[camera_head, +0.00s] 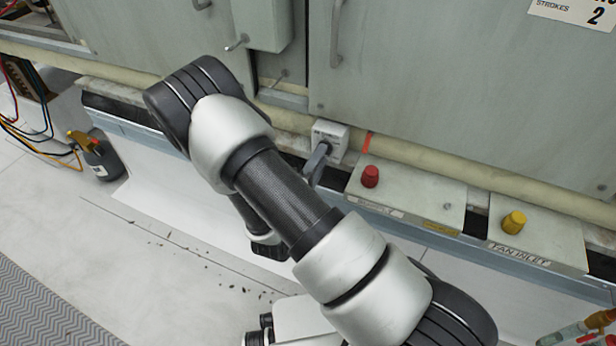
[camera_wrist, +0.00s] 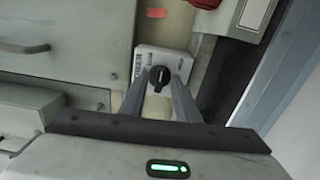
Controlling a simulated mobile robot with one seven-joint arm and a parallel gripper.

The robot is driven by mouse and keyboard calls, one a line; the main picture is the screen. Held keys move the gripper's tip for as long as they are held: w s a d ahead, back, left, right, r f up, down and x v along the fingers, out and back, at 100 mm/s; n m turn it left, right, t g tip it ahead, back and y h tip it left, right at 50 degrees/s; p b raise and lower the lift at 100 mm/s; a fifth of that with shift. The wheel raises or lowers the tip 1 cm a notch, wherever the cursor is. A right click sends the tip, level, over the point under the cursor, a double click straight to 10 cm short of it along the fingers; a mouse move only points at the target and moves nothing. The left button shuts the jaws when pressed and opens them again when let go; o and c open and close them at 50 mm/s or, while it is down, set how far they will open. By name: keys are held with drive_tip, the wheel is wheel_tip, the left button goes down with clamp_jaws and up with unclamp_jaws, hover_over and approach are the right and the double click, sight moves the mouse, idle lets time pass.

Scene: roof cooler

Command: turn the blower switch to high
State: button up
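The blower switch is a black rotary knob (camera_wrist: 159,77) on the face of a small white box. The white box (camera_head: 331,133) is mounted low on the grey cabinet in the head view. My gripper (camera_head: 320,155) is right at the front of this box, and its fingers hide the knob there. In the wrist view my gripper (camera_wrist: 160,82) has its two fingers apart, one on each side of the knob, with gaps visible between fingers and knob. The printing on the box is too small to read.
A red knob (camera_head: 370,176) and a yellow knob (camera_head: 514,222) sit on ledge boxes to the right. Cabinet doors with handles (camera_head: 337,34) rise behind. A dark spray bottle (camera_head: 98,154) and coloured hoses are at the left. The floor in front is mostly clear.

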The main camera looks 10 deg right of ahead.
drive_tip(key=p+v, duration=0.1)
drive_tip(key=v, duration=1.6)
drive_tip(key=shift+r, duration=0.1)
drive_tip(key=s+d+r+m+g+y, duration=0.1)
drive_tip(key=s+d+r+m+g, duration=0.45)
drive_tip(key=d+r+g, duration=0.2)
drive_tip(key=s+d+r+m+g+y, duration=0.2)
drive_tip(key=s+d+r+m+g, duration=0.2)
drive_tip(key=d+r+m+g, duration=0.4)
drive_tip(key=a+r+n+t+y+p, duration=0.1)
drive_tip(key=a+r+t+y+p, duration=0.1)
drive_tip(key=r+p, duration=0.9)
drive_tip(key=a+r+t+y+p, duration=0.3)
drive_tip(key=r+p, duration=0.7)
drive_tip(key=r, duration=1.2)
drive_tip(key=shift+a+r+n+t+y+p, duration=0.2)
drive_tip(key=shift+a+n+t+y+p, duration=0.3)
drive_tip(key=shift+y, duration=0.5)
